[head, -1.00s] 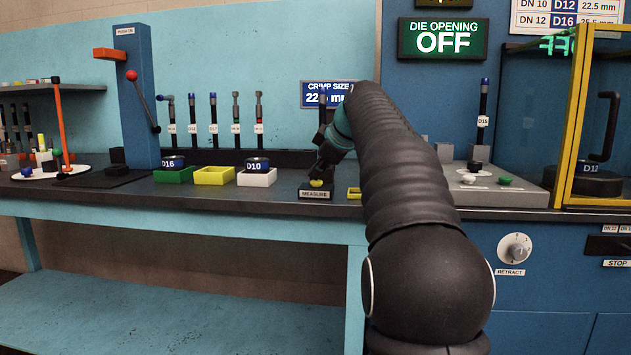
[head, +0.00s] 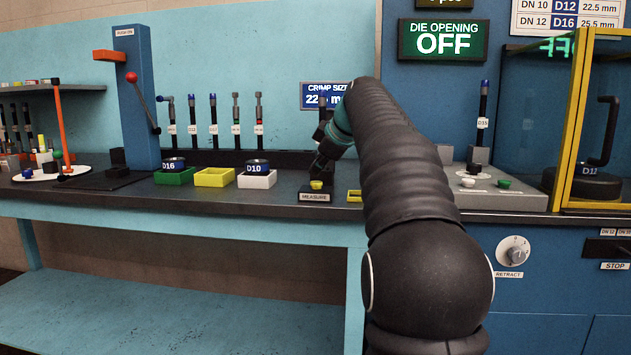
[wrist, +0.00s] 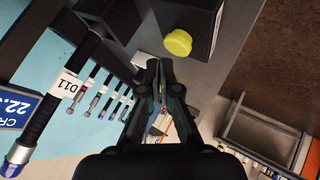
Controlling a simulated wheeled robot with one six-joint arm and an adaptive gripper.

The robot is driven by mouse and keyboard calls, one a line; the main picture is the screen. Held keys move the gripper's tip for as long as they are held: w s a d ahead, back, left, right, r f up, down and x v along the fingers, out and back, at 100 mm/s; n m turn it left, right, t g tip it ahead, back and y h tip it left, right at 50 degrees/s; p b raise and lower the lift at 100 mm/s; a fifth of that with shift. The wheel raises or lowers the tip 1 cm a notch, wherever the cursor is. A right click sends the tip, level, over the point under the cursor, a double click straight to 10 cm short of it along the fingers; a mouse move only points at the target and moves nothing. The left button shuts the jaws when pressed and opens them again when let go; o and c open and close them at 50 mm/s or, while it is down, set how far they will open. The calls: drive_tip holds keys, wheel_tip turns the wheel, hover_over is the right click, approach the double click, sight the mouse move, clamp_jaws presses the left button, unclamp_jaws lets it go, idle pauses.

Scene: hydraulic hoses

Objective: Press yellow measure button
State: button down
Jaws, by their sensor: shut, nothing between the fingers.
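The yellow measure button (head: 316,185) sits on a small dark box labelled MEASURE (head: 315,197) at the front edge of the bench. In the wrist view the button (wrist: 178,42) shows as a round yellow cap beyond the fingertips. My gripper (head: 318,168) is just above the button in the head view, with a small gap between them. In the wrist view my gripper (wrist: 159,66) has its fingers together and empty, apart from the button. The crimp size display (head: 326,95) is partly hidden by my arm.
A hose labelled D11 (wrist: 62,95) stands close beside my gripper in the wrist view. Green, yellow (head: 214,177) and white (head: 257,179) trays lie to the left on the bench. A control panel (head: 500,196) and yellow-framed press (head: 575,120) are to the right.

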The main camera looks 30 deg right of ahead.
sight(318, 182)
drive_tip(key=shift+r, duration=0.15)
wheel_tip(318, 182, up, 5)
drive_tip(key=p, duration=0.4)
idle(0.8)
drive_tip(key=s+a+f+m+g, duration=0.1)
drive_tip(key=s+a+f+m, duration=0.25)
drive_tip(key=s+a, duration=0.45)
drive_tip(key=s+a+f+m+g, duration=0.1)
drive_tip(key=s+a+f+m, duration=0.1)
drive_tip(key=s+f, duration=0.6)
drive_tip(key=s+a+f+m, duration=0.2)
drive_tip(key=s+a+f, duration=0.3)
drive_tip(key=s+f, duration=0.4)
drive_tip(key=s+a+f+m+g+h, duration=0.1)
drive_tip(key=s+a+f+m, duration=0.2)
drive_tip(key=s+f, duration=0.5)
drive_tip(key=s+a, duration=0.1)
drive_tip(key=s, duration=0.3)
drive_tip(key=shift+a+f+g, duration=0.25)
drive_tip(key=shift+f+g, duration=0.05)
drive_tip(key=shift+f, duration=0.05)
